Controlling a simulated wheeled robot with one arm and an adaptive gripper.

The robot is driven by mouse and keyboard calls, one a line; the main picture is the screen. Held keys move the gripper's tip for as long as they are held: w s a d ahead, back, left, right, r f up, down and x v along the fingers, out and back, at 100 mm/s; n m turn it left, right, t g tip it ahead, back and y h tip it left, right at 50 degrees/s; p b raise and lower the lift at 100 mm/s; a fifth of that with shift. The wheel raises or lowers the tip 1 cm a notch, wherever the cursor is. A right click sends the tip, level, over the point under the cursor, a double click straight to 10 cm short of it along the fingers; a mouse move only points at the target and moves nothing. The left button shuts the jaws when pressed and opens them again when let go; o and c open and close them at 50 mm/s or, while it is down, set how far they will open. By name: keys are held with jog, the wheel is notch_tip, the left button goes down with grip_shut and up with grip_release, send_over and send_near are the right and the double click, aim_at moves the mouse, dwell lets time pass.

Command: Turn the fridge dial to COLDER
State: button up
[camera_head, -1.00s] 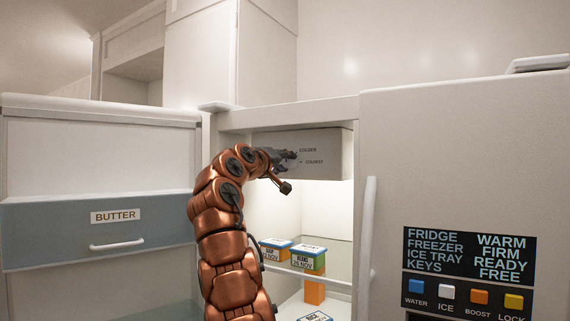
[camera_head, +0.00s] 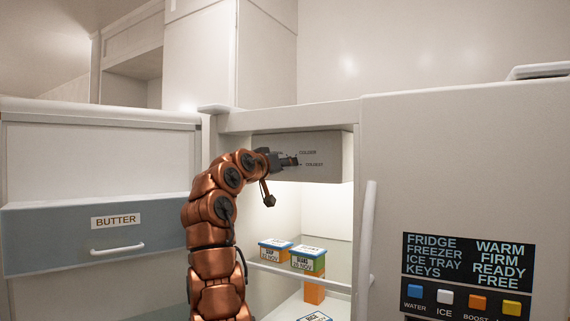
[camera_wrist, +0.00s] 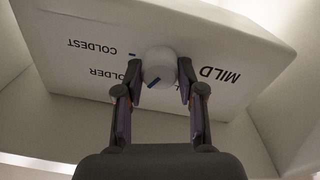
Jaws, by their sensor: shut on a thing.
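The fridge dial (camera_wrist: 158,66) is a small round white knob with a dark blue mark on its face. It sits on a white control box (camera_head: 325,170) inside the open fridge, under the top edge. The wrist view shows the box upside down, with COLDEST and COLDER to the left of the dial and MILD to the right. My gripper (camera_wrist: 159,74) is shut on the dial, one finger on each side. In the head view my gripper (camera_head: 290,161) hides the dial. The mark points toward the lower left of the wrist picture; I cannot tell exactly which label it meets.
The open fridge door (camera_head: 100,170) with a BUTTER compartment stands at the left. Labelled food boxes (camera_head: 307,261) stand on a shelf below the control box. A closed door with a handle (camera_head: 369,235) and a button panel (camera_head: 468,272) is at the right.

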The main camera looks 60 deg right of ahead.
dwell(0.5)
jog(key=o, duration=1.1)
jog(key=shift+o, duration=0.2)
jog(key=shift+a, duration=0.15)
jog(key=a, duration=1.1)
jog(key=shift+a+f, duration=0.2)
jog(key=shift+a, duration=0.15)
jog(key=shift+s, duration=0.15)
